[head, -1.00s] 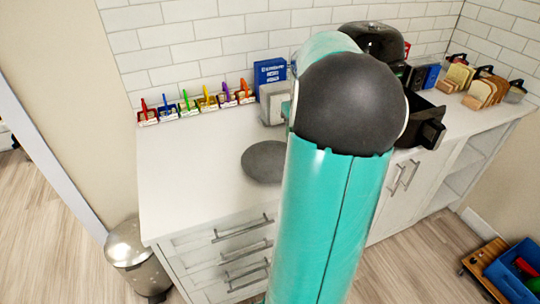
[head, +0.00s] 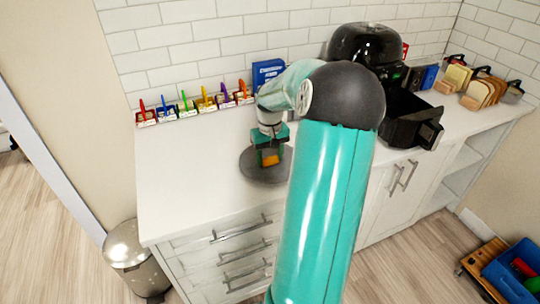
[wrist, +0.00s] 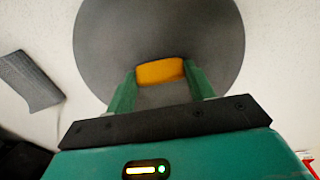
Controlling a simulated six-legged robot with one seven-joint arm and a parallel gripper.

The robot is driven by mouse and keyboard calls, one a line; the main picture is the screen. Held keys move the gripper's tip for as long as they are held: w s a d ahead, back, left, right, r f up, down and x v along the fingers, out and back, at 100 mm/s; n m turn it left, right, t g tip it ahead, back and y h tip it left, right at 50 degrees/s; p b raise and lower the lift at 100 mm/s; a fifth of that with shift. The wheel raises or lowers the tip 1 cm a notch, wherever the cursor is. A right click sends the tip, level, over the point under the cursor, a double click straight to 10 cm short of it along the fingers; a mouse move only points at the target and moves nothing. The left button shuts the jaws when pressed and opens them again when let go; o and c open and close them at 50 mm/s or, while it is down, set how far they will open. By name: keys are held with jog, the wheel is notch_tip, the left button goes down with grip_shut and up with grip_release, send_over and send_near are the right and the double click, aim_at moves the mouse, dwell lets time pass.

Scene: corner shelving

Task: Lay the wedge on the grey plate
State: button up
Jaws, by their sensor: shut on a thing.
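The wedge (head: 270,160) is a small orange piece between the fingers of my gripper (head: 270,153). In the wrist view the orange wedge (wrist: 160,72) sits between the two green fingertips of my gripper (wrist: 157,78), which is shut on it. The grey plate (head: 255,174) is a round dark disc on the white counter, and in the wrist view the plate (wrist: 110,40) lies behind the wedge. My gripper is over the plate. I cannot tell whether the wedge touches the plate.
A black air fryer (head: 370,43) with its drawer (head: 408,118) pulled out stands to the right on the counter (head: 190,205). Several small containers with coloured handles (head: 196,104) line the wall. A blue box (head: 268,71) stands behind my arm. The counter's left front is clear.

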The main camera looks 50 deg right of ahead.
jog(key=o, duration=0.9)
jog(key=shift+f, duration=0.1)
jog(key=shift+o, duration=0.2)
